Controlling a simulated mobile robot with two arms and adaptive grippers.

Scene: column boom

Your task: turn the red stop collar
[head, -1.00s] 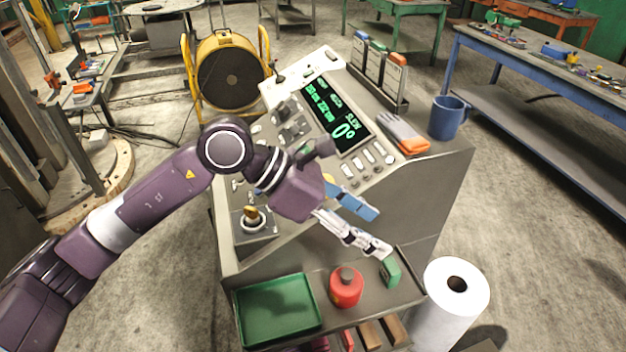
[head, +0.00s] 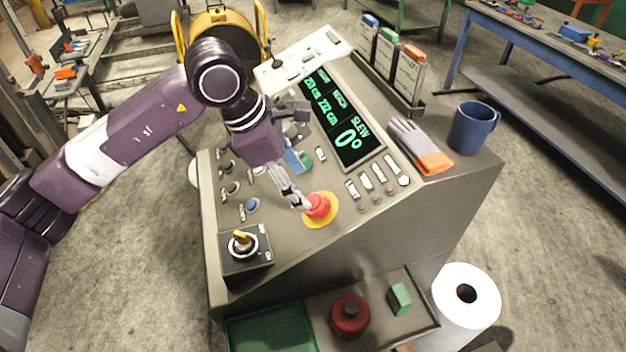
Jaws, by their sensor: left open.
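The red stop collar (head: 318,206) shows as a round red knob on a yellow disc, near the lower edge of the sloping console panel. My left gripper (head: 302,184) is open above the panel, just up and left of the knob. One fingertip overlaps the knob's upper left edge in the head view; I cannot tell whether it touches. My right gripper is not in view.
A yellow-topped joystick (head: 242,240) stands left on the console. A glove (head: 421,146) and blue mug (head: 472,127) lie to the right. Below are a red round container (head: 350,316), a green block (head: 399,298), a green tray (head: 272,333) and a paper roll (head: 466,294).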

